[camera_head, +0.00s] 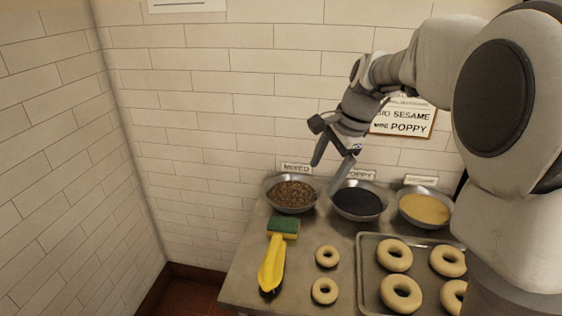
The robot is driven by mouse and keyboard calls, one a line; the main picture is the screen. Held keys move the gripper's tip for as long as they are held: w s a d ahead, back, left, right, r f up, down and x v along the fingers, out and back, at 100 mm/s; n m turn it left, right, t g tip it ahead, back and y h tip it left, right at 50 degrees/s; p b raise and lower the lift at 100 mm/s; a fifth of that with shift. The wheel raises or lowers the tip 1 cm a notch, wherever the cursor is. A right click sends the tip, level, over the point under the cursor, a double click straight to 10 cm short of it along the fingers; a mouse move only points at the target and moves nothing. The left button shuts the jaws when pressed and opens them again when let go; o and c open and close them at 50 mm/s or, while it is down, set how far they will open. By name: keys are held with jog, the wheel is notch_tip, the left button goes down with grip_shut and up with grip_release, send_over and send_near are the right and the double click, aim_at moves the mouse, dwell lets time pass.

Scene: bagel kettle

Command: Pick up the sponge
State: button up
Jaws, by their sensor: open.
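The sponge (283,226) has a dark green top and a yellow body. It lies on the left part of the metal counter, in front of the bowl of mixed seeds, at the far end of a yellow handle (271,263). Whether the handle is joined to the sponge is hard to tell. My gripper (325,179) is open and empty. It hangs above the back of the counter, near the bowls, up and to the right of the sponge and apart from it.
Bowls of mixed seeds (291,194), black seeds (358,202) and yellow grains (424,209) stand along the back. Two bagels (327,257) lie right of the handle. A tray (364,262) holds several more. The tiled wall (220,120) rises behind. The counter's left edge is close to the handle.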

jog(key=w+a+f+m+g+y, duration=0.1)
jog(key=w+a+f+m, duration=0.1)
jog(key=w+f+m, duration=0.65)
jog(key=n, duration=0.2)
send_over(284, 224)
jog(key=d, duration=0.2)
jog(key=shift+g+y, duration=0.3)
notch_tip(284, 224, down, 13)
jog(key=shift+f, duration=0.1)
jog(key=shift+x, duration=2.55)
jog(key=shift+s+d+f, duration=0.1)
jog(key=shift+d+f, duration=0.05)
jog(key=shift+f, duration=0.15)
jog(key=shift+c, duration=0.3)
jog(key=c, duration=0.9)
jog(key=shift+r, duration=0.1)
